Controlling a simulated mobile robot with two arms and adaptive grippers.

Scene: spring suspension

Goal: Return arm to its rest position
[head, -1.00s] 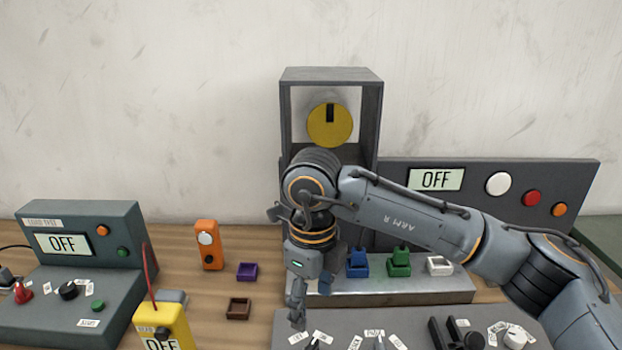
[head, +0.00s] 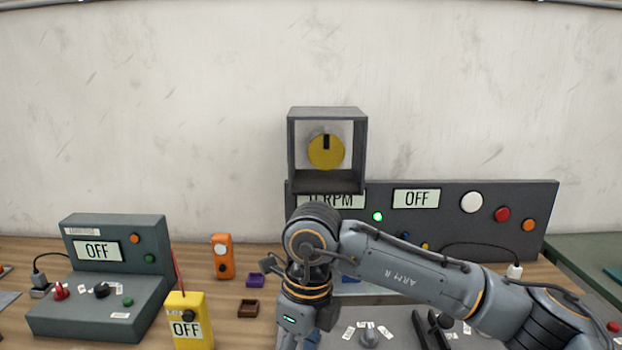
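My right arm, labelled "ARM R", comes in from the lower right and reaches across the front of the grey control panel (head: 465,245). Its wrist points down at the bottom middle of the head view. My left arm and gripper are not in the picture. Behind the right arm stands a grey square housing (head: 327,112) with a yellow disc (head: 326,153) that has a black mark at its top.
A grey-green box (head: 100,250) reading OFF stands at left. A white plug (head: 514,271) is at right. Wall space above is clear.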

